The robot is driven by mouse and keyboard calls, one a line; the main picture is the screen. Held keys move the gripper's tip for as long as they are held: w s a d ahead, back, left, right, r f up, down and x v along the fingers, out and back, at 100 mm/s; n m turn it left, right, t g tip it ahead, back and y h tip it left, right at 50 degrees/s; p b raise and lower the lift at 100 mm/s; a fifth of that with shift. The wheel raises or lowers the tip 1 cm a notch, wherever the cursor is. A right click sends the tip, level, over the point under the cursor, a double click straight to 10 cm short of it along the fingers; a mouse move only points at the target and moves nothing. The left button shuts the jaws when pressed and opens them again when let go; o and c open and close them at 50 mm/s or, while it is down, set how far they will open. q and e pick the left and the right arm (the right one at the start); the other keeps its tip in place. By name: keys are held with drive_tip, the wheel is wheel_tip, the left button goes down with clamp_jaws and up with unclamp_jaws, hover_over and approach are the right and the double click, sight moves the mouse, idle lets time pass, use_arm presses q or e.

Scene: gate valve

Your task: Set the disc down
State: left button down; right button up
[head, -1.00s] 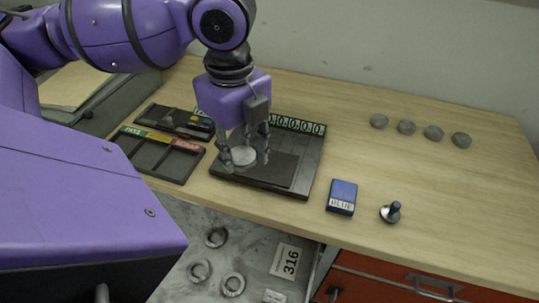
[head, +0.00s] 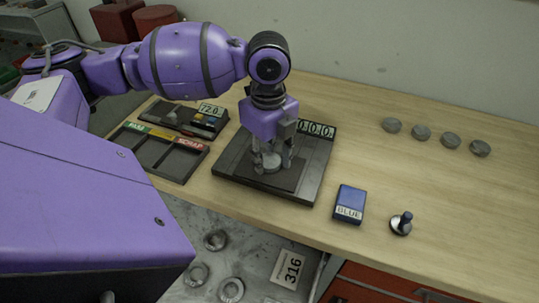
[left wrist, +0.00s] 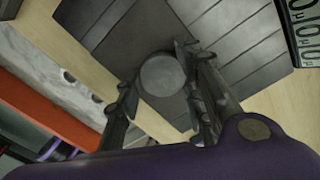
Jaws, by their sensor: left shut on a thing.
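A grey metal disc (head: 268,162) is between the fingers of my left gripper (head: 270,166), which is shut on it. In the left wrist view the disc (left wrist: 162,75) shows round and flat between the two fingers (left wrist: 160,90). It is over the dark plate (head: 240,186) of the scale-like device with a row of zero digits (head: 318,130). I cannot tell whether the disc touches the plate. My right gripper is not in view.
Left of the device are a tray with coloured labels (head: 150,133) and a dark instrument reading 72.0 (head: 210,108). Several grey discs (head: 421,132) lie at the back right. A blue box (head: 349,203) and a knobbed stamp-like piece (head: 401,224) stand at the front right.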

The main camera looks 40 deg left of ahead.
sight(269, 161)
use_arm(q)
drive_tip(key=c, duration=1.2)
unclamp_jaws()
drive_tip(key=shift+f, duration=0.1)
wheel_tip(269, 161, up, 12)
drive_tip(key=shift+r+p, duration=0.2)
drive_tip(key=shift+p, duration=0.3)
